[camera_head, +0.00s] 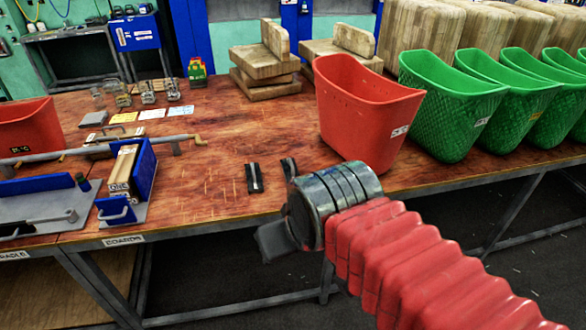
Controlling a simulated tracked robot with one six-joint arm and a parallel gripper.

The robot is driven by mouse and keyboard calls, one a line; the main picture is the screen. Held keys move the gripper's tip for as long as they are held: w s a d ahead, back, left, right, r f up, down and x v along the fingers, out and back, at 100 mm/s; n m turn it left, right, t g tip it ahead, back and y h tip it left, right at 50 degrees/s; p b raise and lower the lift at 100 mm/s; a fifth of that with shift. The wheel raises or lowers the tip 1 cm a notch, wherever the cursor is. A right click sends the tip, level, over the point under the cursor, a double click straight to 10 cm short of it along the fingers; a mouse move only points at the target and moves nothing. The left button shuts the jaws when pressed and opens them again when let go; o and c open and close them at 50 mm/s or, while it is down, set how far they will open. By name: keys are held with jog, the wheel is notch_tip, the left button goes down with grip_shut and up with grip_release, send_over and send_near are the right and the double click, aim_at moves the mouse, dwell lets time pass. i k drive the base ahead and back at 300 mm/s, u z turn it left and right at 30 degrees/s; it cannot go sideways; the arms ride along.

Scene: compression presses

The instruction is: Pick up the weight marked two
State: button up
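Several small metallic pieces, possibly the weights (148,92), stand in a row at the back left of the wooden table. Small flat cards (151,114) lie in front of them. Any numbers are too small to read, so I cannot tell which weight is marked two. My gripper (280,228) is at the end of my red bellows arm, low at the table's front edge, well to the right of and nearer than that row.
A red bin (362,110) and several green bins (445,105) stand on the right. Wooden blocks (263,68) are at the back. A blue-sided fixture (146,172) and a long metal bar (95,149) are at the left. The table between fixture and red bin is mostly clear.

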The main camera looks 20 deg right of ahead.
aim_at(289, 167)
jog(key=i, duration=0.9)
jog(key=u, duration=0.05)
